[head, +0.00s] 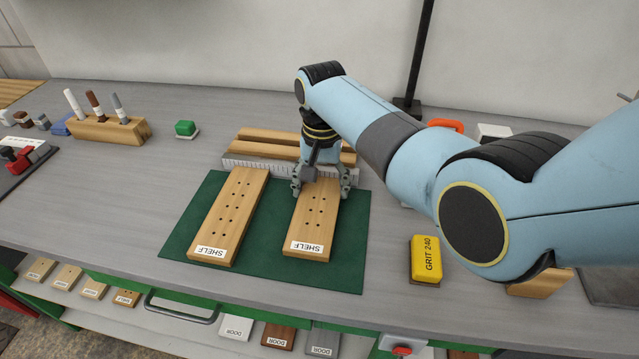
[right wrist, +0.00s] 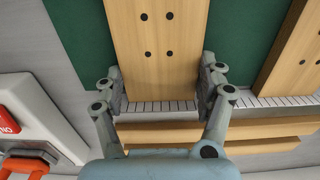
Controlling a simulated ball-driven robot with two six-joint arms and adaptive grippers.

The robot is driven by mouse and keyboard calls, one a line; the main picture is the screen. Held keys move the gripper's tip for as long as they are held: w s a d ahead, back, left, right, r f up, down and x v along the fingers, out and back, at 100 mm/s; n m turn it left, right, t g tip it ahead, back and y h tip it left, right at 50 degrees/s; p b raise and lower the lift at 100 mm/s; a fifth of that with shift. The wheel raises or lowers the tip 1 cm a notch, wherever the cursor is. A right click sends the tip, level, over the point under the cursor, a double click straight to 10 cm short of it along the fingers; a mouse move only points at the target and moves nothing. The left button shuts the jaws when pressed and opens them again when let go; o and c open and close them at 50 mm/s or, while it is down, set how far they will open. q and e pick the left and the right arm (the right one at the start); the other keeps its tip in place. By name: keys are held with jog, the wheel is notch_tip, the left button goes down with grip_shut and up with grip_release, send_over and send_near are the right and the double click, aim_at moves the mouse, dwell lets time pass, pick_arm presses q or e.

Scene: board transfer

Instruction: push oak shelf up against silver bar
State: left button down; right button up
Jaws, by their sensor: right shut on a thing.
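Two light-wood boards labelled SHELF lie on the green mat (head: 180,235). My right gripper (head: 321,190) is shut across the far part of the right board (head: 312,228), one finger on each long side. In the right wrist view, this gripper (right wrist: 162,82) straddles the board (right wrist: 155,35), whose end appears to meet the silver bar (right wrist: 155,106) with tick marks. The other board (head: 230,215) lies to the left, its far end at the silver bar (head: 240,163). In the head view my gripper hides the held board's far end. My left gripper is out of view.
Two wooden strips (head: 270,135) lie behind the bar. A yellow grit block (head: 425,258) is right of the mat. The bench left of the mat is clear.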

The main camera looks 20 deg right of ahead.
jog(key=o, duration=1.4)
jog(key=shift+d, duration=0.1)
jog(key=shift+c, duration=0.2)
notch_tip(320, 180, up, 12)
